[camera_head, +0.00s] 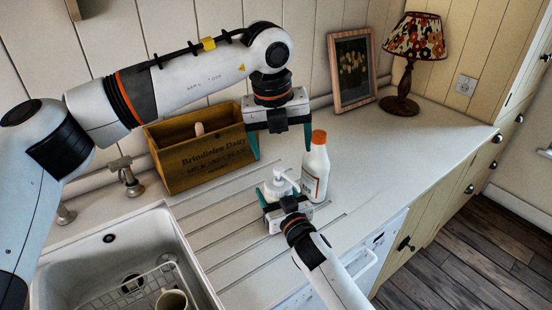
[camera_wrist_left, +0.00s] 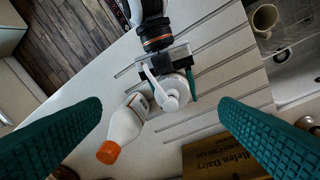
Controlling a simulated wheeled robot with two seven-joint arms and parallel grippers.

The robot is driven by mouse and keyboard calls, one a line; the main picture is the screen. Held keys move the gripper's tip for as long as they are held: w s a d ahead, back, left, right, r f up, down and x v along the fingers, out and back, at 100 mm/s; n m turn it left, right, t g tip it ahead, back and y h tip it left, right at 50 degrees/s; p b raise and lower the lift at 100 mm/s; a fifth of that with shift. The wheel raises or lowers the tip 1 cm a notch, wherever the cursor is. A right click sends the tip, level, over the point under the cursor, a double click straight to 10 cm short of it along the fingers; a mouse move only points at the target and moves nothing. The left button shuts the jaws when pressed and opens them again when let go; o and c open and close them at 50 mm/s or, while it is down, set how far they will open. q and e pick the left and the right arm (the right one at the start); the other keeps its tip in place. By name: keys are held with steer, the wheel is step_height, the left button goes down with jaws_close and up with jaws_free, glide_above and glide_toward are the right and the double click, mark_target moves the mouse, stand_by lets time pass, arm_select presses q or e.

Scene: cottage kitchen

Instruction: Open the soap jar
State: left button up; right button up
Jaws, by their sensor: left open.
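The soap jar (camera_head: 278,187) is white with a white pump top and stands upright on the ribbed drainer. From above, its pump head (camera_wrist_left: 172,92) and nozzle show in the left wrist view. My right gripper (camera_head: 282,196) is shut on the jar's body, with teal fingers on either side; it covers much of the jar. My left gripper (camera_head: 281,145) points down, open and empty, above and behind the jar. In the left wrist view its two fingers (camera_wrist_left: 162,105) stand wide apart, with the pump head between and beyond them.
A white bottle with an orange cap (camera_head: 315,168) stands close behind the jar to the right. A wooden crate (camera_head: 200,158) stands behind left. The sink (camera_head: 105,245) with a rack and mug is at left. A lamp (camera_head: 412,50) and framed picture (camera_head: 352,68) are farther back; the right counter is clear.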

mark_target(278, 181)
arm_select(q)
steer(key=w+f+n+t, duration=0.1)
steer(key=f+n, duration=0.3)
steer(key=n, duration=0.7)
steer(key=w+f+n, duration=0.1)
steer(key=f+n, duration=0.3)
steer(key=n, duration=0.7)
steer(key=w+f+n+t+y, duration=0.1)
steer(key=f+n, duration=0.3)
steer(key=n, duration=0.7)
steer(key=shift+w+a+f+n+t, duration=0.25)
steer(key=shift+w+f+n+t, duration=0.05)
steer(key=shift+w+f+n, duration=0.15)
